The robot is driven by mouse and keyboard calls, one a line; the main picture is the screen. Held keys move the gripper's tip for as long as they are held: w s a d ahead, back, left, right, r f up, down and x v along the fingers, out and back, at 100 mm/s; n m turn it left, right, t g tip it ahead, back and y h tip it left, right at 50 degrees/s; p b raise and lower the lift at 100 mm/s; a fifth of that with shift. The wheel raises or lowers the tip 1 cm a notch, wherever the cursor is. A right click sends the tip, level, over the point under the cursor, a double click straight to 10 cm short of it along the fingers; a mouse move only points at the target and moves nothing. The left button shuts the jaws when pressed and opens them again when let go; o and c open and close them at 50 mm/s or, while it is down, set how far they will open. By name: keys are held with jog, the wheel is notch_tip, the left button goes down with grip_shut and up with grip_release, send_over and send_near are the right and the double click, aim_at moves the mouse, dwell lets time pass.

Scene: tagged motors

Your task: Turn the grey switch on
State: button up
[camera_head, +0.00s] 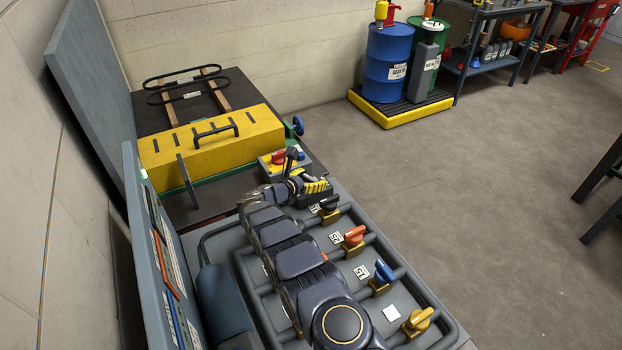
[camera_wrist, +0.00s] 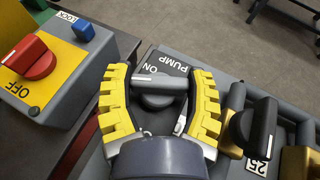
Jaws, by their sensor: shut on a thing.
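The grey switch (camera_wrist: 172,82) is a dark bar-shaped knob with a white line on its left half. The ON lettering is just above the knob. My gripper (camera_wrist: 158,76), with yellow ribbed fingers, is shut on the knob, one finger at each end. In the head view my gripper (camera_head: 314,187) is at the far end of the grey bench, and it hides the switch there. Any OFF lettering for this switch is hidden.
A yellow box with a red OFF knob (camera_wrist: 38,62) and a blue LOCK button (camera_wrist: 83,31) stands to the left. A black valve handle (camera_wrist: 256,122) is close on the right. Orange (camera_head: 354,235), blue (camera_head: 384,271) and yellow (camera_head: 418,319) valves line the bench.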

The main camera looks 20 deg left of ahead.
jog(key=shift+w+a+r+m+h, duration=0.25)
jog(key=shift+r+m+h, duration=0.05)
jog(key=shift+m+h, duration=0.35)
jog(key=shift+s+r+m+g+h, duration=0.1)
jog(key=shift+s+m+g+h, duration=0.05)
jog(key=shift+m+g+h, duration=0.3)
jog(key=shift+s, duration=0.2)
jog(key=o, duration=1)
jog(key=shift+f, duration=0.2)
jog(key=shift+o, duration=0.6)
jog(key=shift+d, duration=0.15)
jog(key=shift+f, duration=0.1)
jog(key=v, duration=1.2)
